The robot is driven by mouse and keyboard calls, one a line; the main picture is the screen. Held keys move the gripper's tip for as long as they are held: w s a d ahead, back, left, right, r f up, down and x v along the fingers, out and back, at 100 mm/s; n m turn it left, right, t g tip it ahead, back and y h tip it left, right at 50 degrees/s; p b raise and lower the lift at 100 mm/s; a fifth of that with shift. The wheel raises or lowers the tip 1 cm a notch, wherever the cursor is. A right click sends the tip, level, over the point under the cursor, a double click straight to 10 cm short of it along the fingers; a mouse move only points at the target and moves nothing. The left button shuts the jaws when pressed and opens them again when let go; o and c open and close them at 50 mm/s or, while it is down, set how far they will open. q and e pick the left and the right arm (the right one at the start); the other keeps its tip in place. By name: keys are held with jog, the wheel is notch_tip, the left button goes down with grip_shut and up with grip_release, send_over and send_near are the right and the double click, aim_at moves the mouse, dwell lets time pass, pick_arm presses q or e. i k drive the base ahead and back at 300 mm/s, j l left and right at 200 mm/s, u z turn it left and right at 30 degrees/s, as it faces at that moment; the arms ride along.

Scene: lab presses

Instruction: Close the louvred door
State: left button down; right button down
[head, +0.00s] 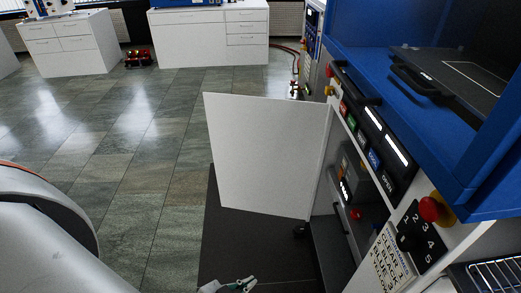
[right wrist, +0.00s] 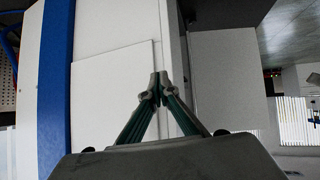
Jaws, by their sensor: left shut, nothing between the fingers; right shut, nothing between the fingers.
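A plain white door panel (head: 265,155) stands open in the head view. It sticks out to the left from the white front of the blue press cabinet, over the dark mat. No louvres show on the face I see. My left gripper (head: 243,285) shows at the bottom edge, below the panel in the picture; its fingers are shut and empty. My right gripper (right wrist: 157,87) is shut and empty in the right wrist view, in front of pale panels. I cannot tell which of these is the door, or whether the fingertips touch anything.
The blue press (head: 420,110) stands at the right. Its front has buttons, a red emergency stop (head: 430,208) and an open lower bay (head: 348,225). A dark mat (head: 262,243) lies below the door. Tiled floor (head: 150,150) to the left is clear; white cabinets (head: 205,40) stand behind.

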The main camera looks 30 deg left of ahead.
aim_at(265, 151)
jog(key=j+u, duration=0.15)
jog(key=u, duration=0.75)
jog(key=i+j, duration=0.1)
jog(key=j, duration=0.2)
jog(key=i+j, duration=0.15)
jog(key=j, duration=0.2)
jog(key=i+j+u, duration=0.1)
jog(key=j, duration=0.2)
jog(key=i+j+u, duration=0.9)
jog(key=i, duration=0.55)
jog(key=i+j+u, duration=0.1)
jog(key=i, duration=0.55)
jog(key=i+z, duration=0.75)
jog(key=i+j+z, duration=0.15)
jog(key=i+z, duration=0.4)
jog(key=z, duration=0.35)
jog(key=i+z, duration=0.15)
jog(key=z, duration=0.3)
jog(key=i+j+z, duration=0.1)
jog(key=z, duration=0.4)
jog(key=i+z, duration=0.15)
jog(key=z, duration=0.35)
jog(key=i+j+z, duration=0.15)
jog(key=z, duration=0.35)
jog(key=i+j+z, duration=0.1)
jog(key=z, duration=0.35)
jog(key=i+j+z, duration=0.2)
jog(key=z, duration=0.25)
jog(key=i+j+z, duration=0.15)
jog(key=j+z, duration=0.25)
